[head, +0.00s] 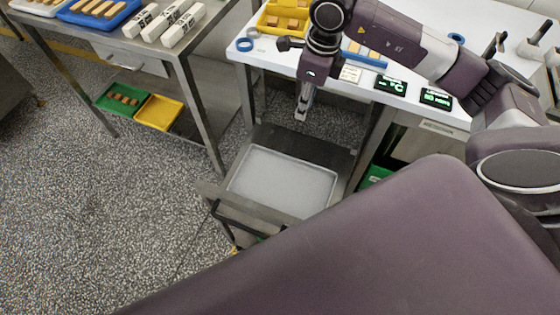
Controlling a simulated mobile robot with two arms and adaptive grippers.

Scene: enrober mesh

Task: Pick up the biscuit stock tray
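Several trays hold biscuit-like bars, and I cannot tell which is the biscuit stock tray. A blue tray (122,14) with tan bars is on the steel table at the top left. A yellow tray (268,20) with brown pieces is at the back of the white table. A green tray (107,102) with brown pieces is on the steel table's lower shelf. My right gripper (302,112) points down just in front of the white table's edge, apart from all these trays. It is seen nearly edge-on, so its opening is unclear. My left gripper is out of view.
A steel cart (208,190) with a pale, shallow pan (285,180) stands below my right gripper. White labelled blocks (183,25) lie on the steel table (172,52). An empty yellow tray (160,113) is beside the green one. Displays (390,85) line the white table (283,62). The left floor is clear.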

